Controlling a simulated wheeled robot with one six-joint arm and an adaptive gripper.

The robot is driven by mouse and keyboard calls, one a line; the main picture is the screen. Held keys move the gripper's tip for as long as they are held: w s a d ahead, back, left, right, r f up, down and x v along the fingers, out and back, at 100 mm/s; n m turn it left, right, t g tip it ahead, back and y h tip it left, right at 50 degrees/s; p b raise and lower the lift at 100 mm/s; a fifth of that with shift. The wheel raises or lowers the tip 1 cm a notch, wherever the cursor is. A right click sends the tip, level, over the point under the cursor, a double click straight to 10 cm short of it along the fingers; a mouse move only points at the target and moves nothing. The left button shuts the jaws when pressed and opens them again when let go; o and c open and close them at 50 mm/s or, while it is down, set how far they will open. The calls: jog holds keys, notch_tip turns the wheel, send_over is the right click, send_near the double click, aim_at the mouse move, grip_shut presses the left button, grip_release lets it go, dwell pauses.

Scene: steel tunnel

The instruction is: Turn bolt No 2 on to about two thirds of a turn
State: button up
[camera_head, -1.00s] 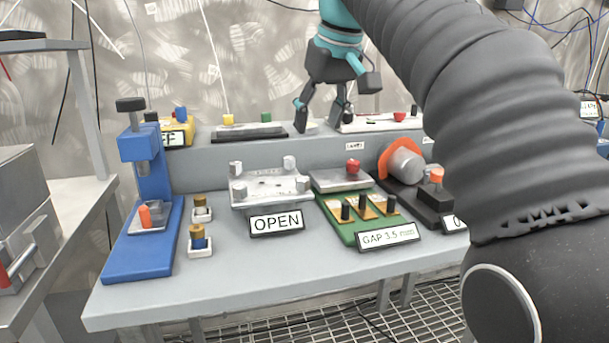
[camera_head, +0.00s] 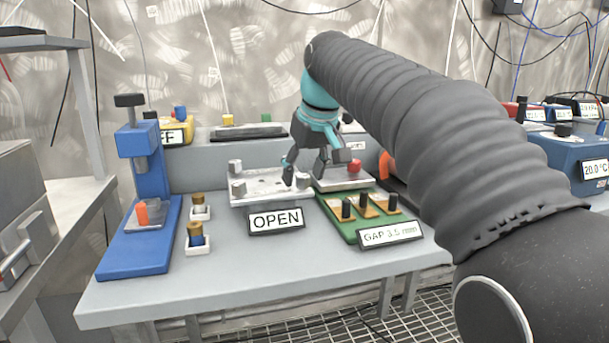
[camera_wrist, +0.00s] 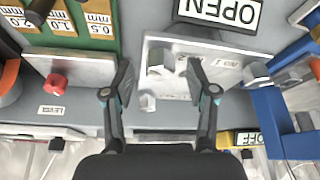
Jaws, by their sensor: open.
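A pale metal plate (camera_head: 262,188) with a bolt near each corner lies on the bench behind an OPEN sign (camera_head: 276,220). My gripper (camera_head: 304,172) points down over the plate's right end, fingers apart and empty. In the wrist view, my gripper (camera_wrist: 159,72) has its fingers on either side of the front right bolt (camera_wrist: 161,58), with the back right bolt (camera_wrist: 148,102) nearer the palm. Whether the fingers touch anything is unclear. In the head view my gripper hides the back right bolt.
A green board with black knobs (camera_head: 352,222) and a GAP 3.5 mm sign (camera_head: 390,234) stands to the right, below a red knob (camera_head: 354,165). A blue press (camera_head: 145,190) and two small capped pieces (camera_head: 196,235) stand left. Bare bench shows in front.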

jog(key=shift+f, duration=0.15)
grip_shut()
jog(key=shift+a, duration=0.1)
